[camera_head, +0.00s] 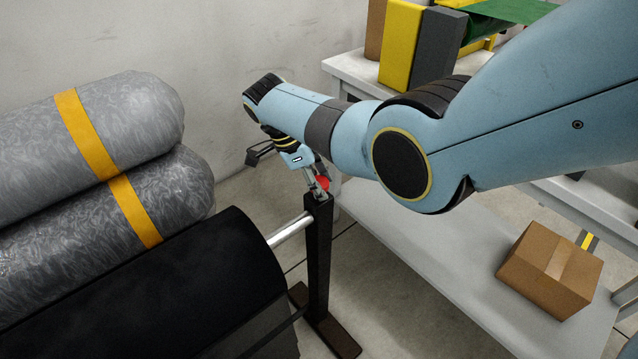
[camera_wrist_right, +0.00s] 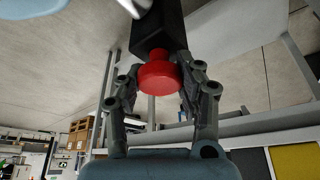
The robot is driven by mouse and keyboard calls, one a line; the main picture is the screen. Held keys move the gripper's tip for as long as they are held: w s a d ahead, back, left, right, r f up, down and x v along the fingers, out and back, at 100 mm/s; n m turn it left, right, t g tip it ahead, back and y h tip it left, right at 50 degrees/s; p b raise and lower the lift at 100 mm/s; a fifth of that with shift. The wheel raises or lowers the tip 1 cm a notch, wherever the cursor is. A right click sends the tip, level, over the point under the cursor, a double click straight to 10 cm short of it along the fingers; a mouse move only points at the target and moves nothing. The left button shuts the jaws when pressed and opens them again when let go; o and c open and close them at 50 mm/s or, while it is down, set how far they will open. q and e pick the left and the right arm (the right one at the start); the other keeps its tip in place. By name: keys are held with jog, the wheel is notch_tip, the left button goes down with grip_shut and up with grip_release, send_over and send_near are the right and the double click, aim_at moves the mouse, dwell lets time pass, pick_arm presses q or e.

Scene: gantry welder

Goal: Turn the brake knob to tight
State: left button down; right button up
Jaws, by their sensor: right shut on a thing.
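The red brake knob (camera_head: 323,184) sits at the top of a black upright post (camera_head: 319,245), mostly hidden behind my right gripper in the head view. In the right wrist view the round red knob (camera_wrist_right: 159,76) shows between my fingers, with the dark post end (camera_wrist_right: 158,32) behind it. My right gripper (camera_head: 316,187) is shut on the knob, with a finger on each side of it, as the right wrist view (camera_wrist_right: 160,85) shows. I cannot read any tight mark on the knob. My left gripper is not in view.
A silver shaft (camera_head: 290,231) joins the post to a large black roll (camera_head: 150,290) at left. Grey wrapped rolls (camera_head: 90,120) with orange bands lie behind it. A cardboard box (camera_head: 550,268) rests on a low grey shelf (camera_head: 430,260) at right. A yellow block (camera_head: 401,45) stands on the back table.

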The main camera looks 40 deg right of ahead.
jog(key=shift+a, duration=0.1)
jog(key=o, duration=1.2)
jog(key=v, duration=1.2)
